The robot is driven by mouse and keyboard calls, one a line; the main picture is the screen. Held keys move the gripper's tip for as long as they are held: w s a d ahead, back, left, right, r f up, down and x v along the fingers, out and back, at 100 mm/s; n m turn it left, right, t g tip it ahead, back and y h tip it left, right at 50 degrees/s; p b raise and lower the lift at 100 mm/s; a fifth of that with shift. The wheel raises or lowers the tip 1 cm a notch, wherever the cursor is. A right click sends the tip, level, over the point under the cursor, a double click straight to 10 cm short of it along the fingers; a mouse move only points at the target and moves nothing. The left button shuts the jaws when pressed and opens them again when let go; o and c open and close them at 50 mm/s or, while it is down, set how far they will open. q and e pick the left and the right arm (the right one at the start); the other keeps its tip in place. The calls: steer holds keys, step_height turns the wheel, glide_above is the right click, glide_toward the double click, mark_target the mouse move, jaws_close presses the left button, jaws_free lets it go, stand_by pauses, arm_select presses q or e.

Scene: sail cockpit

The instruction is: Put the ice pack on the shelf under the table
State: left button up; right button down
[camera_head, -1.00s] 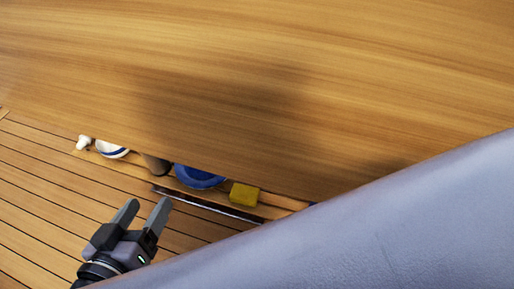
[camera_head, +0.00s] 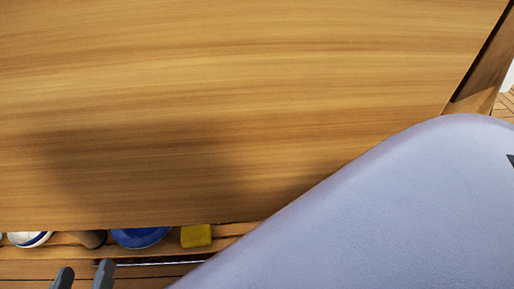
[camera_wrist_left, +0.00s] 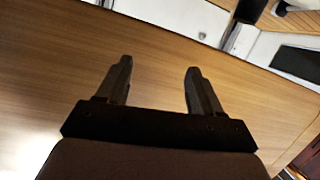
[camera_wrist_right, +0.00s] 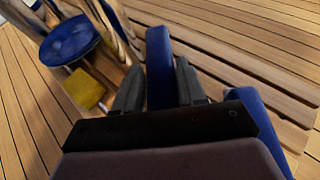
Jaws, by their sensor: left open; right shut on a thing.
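The table (camera_head: 240,90) is a broad wooden top filling most of the head view. The shelf (camera_head: 62,252) shows as a wooden strip below its near edge. My right gripper (camera_wrist_right: 157,72) is shut on the ice pack (camera_wrist_right: 160,45), a dark blue slab, in the right wrist view. The shelf items are to the left of it there. The right gripper and ice pack are not seen in the head view. My left gripper (camera_head: 82,273) is open and empty near the shelf's front; it also shows in the left wrist view (camera_wrist_left: 158,68).
Much of the shelf is under the tabletop, hidden.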

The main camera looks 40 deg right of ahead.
steer(key=shift+w+f, duration=0.15)
step_height(320, 180, down, 2)
steer(key=shift+f+b, duration=0.15)
steer(key=shift+b, duration=0.85)
steer(key=shift+f, duration=0.3)
arm_select(q)
steer(key=shift+s+a+r+m+t+y, duration=0.1)
steer(key=shift+s+a+m+t+y, duration=0.1)
steer(key=shift+a+t, duration=0.15)
steer(key=shift+s+a+r+m+t+y, duration=0.1)
steer(key=shift+a+m+t, duration=0.15)
steer(key=shift+a, duration=0.1)
arm_select(e)
steer(key=shift+f, duration=0.15)
steer(key=c, duration=0.6)
jaws_free()
steer(key=shift+f, duration=0.1)
steer(key=shift+c, duration=0.2)
